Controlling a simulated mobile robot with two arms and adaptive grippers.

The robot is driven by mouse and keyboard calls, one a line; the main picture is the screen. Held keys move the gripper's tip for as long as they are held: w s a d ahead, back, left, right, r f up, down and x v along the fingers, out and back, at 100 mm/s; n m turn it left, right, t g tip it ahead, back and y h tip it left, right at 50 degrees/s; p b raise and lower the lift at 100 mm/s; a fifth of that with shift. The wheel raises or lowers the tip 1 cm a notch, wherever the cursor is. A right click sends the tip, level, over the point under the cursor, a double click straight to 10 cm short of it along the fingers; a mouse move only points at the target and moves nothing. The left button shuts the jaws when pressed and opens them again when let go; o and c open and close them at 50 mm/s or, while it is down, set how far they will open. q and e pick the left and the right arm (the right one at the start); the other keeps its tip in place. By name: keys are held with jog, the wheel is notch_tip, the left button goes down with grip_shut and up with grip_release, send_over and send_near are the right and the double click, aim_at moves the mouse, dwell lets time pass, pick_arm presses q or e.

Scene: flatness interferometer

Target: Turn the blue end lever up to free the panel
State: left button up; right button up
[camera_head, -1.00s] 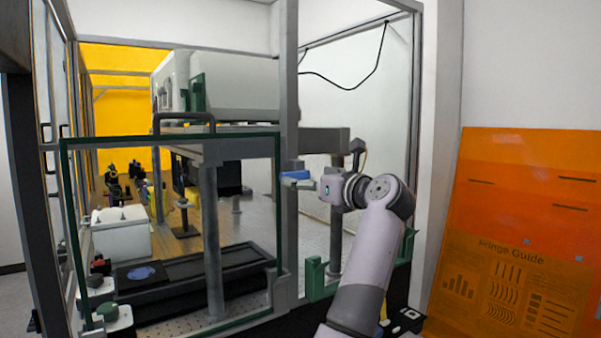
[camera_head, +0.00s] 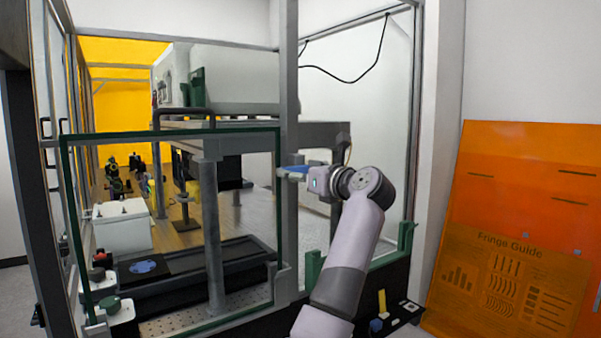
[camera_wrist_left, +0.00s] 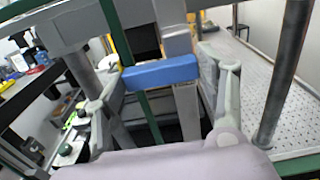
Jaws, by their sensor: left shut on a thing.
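The blue end lever (camera_head: 293,169) is a short bar lying about level at the grey corner post, by the upper right corner of the panel. The panel (camera_head: 170,133) is clear glass in a green frame, standing upright at the front of the enclosure. My left gripper (camera_head: 300,174) is at the lever. In the left wrist view the blue lever (camera_wrist_left: 160,72) lies crosswise between the two fingers, and my left gripper (camera_wrist_left: 163,85) is shut on it. The lever's pivot is not clear. My right gripper is in neither view.
A grey post (camera_head: 288,80) stands right behind the lever. A grey beam (camera_head: 325,131) on legs runs above it. Green brackets (camera_head: 314,269) stand on the front sill. An orange Fringe Guide board (camera_head: 515,220) leans at the right. Optics and a white box (camera_head: 121,228) sit inside.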

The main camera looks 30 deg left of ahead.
aim_at(301, 159)
pick_arm(q)
jog(key=c, duration=0.6)
jog(key=shift+o, duration=0.2)
jog(key=m+p, duration=0.1)
jog(key=r+m+p, duration=0.1)
jog(key=m+p, duration=0.1)
jog(key=shift+w+d, duration=0.1)
jog(key=m+p, duration=0.1)
jog(key=m, duration=0.1)
jog(key=m+p, duration=0.2)
jog(key=shift+w+d+r, duration=0.1)
jog(key=shift+w+r, duration=0.05)
jog(key=shift+r, duration=0.2)
jog(key=m+p, duration=0.4)
jog(key=p, duration=0.1)
jog(key=w+r+m+p, duration=0.1)
jog(key=m+p, duration=0.1)
jog(key=m, duration=0.1)
jog(key=shift+w+d, duration=0.1)
jog(key=shift+d, duration=0.1)
jog(key=m+p, duration=0.2)
jog(key=shift+w+d+p, duration=0.1)
jog(key=shift+w+p, duration=0.1)
jog(key=shift+p, duration=0.1)
jog(key=shift+w+f+m+p, duration=0.1)
jog(key=shift+f+m+p, duration=0.1)
jog(key=shift+m+p, duration=0.6)
